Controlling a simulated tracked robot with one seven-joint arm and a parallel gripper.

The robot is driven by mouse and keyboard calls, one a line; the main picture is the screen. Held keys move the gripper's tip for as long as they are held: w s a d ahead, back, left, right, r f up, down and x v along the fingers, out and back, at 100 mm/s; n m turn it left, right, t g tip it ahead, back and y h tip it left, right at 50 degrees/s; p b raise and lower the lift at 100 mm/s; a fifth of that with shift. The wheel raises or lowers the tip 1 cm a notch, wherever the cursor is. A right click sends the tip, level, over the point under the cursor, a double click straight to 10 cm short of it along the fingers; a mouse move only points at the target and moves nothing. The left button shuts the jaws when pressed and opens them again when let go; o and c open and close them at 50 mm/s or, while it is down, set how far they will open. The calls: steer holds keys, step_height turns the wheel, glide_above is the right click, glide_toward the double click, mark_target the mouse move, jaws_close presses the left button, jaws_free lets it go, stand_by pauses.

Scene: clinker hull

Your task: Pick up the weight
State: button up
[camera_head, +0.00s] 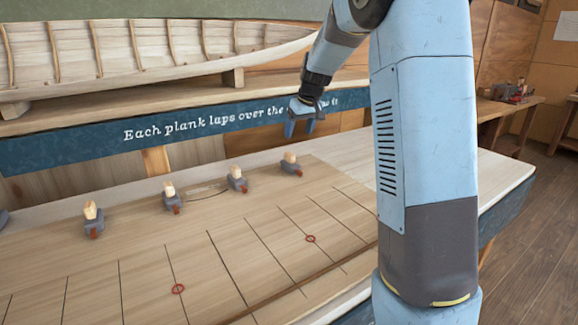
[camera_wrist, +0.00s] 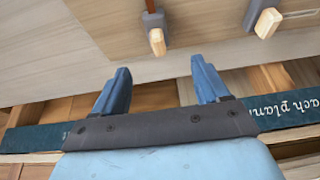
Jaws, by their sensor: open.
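Several weights stand in a row along the far side of the board in the head view: grey bodies with pale wooden knobs. From left to right there is one (camera_head: 92,224), another (camera_head: 171,201), a third (camera_head: 237,182) and one at the right end (camera_head: 291,166). My gripper (camera_head: 301,130) is open and empty, above and beyond the right-end weight. In the wrist view my gripper (camera_wrist: 160,78) has its two blue fingers spread with nothing between them. Two weights show there, one (camera_wrist: 155,30) ahead of the fingers and one (camera_wrist: 265,22) at upper right. Neither is touched.
The marked board (camera_head: 140,265) lies on the pale bench (camera_head: 455,175). Behind it are a blue lettered strip (camera_head: 90,145) and a wooden hull model (camera_head: 150,55) on a ledge. My arm hides part of the bench at right. The board's front is clear of weights.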

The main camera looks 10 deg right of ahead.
mark_target(290, 160)
steer(key=x, duration=0.5)
steer(key=w+x, duration=0.1)
steer(key=x, duration=0.4)
steer(key=shift+w+d, duration=0.15)
steer(key=shift+s+x, duration=0.15)
steer(key=shift+x, duration=1.2)
steer(key=shift+s+x, duration=0.15)
steer(key=shift+x, duration=1.2)
steer(key=shift+c, duration=0.2)
steer(key=shift+s+f, duration=0.1)
jaws_close()
